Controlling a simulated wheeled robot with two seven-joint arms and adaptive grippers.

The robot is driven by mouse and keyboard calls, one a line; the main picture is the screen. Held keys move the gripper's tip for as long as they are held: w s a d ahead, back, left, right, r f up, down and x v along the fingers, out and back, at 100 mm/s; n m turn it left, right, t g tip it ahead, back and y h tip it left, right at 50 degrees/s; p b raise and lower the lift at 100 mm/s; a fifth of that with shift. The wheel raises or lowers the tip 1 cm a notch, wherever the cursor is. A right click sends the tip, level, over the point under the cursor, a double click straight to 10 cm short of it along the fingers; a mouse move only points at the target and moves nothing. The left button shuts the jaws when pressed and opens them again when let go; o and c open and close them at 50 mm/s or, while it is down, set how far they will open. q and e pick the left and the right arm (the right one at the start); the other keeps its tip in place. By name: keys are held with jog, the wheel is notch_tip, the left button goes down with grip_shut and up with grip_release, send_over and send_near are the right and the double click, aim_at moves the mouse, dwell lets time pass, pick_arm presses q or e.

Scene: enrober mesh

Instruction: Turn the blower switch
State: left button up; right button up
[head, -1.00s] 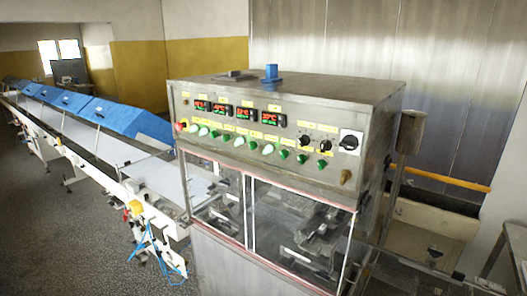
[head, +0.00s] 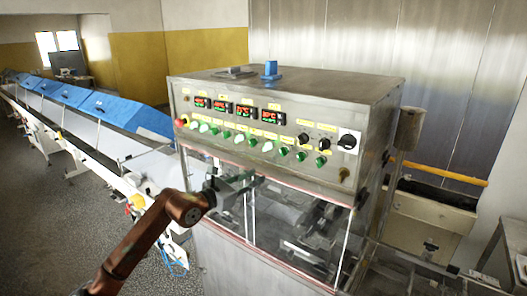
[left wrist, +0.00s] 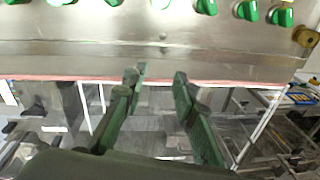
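The machine's control panel (head: 225,152) carries a row of round green and pale switches, two black knobs (head: 314,141) and a white-plated rotary switch (head: 348,142). I cannot read which label marks the blower switch. My left gripper (head: 242,184) is in front of the glass just below the panel, under the green switch row. In the left wrist view my left gripper (left wrist: 158,82) has its two green fingers spread apart with nothing between them. Several green switches (left wrist: 206,6) run along the top of that view, above the fingertips. My right gripper is in no view.
Glass doors (head: 290,225) with a red upper edge lie under the panel. A conveyor with blue covers (head: 90,105) runs off to the left. A brass-coloured knob (left wrist: 306,37) sticks out at the panel's lower right.

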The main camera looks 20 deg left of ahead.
aim_at(265, 149)
pick_arm(q)
notch_tip(265, 149, up, 8)
jog(key=s+m+t+y, duration=0.1)
jog(key=s+m+t, duration=0.1)
jog(key=m, duration=0.1)
jog(key=p+x, duration=0.1)
jog(key=x, duration=0.3)
jog(key=p+x, duration=0.1)
jog(key=x, duration=0.1)
jog(key=shift+w+a+r+p, duration=0.15)
jog(key=shift+w+p, duration=0.2)
jog(key=shift+w, duration=0.45)
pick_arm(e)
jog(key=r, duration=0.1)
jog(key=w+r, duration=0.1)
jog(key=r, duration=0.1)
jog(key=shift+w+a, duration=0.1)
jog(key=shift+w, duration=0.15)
pick_arm(q)
jog(key=shift+c, duration=0.2)
grip_shut()
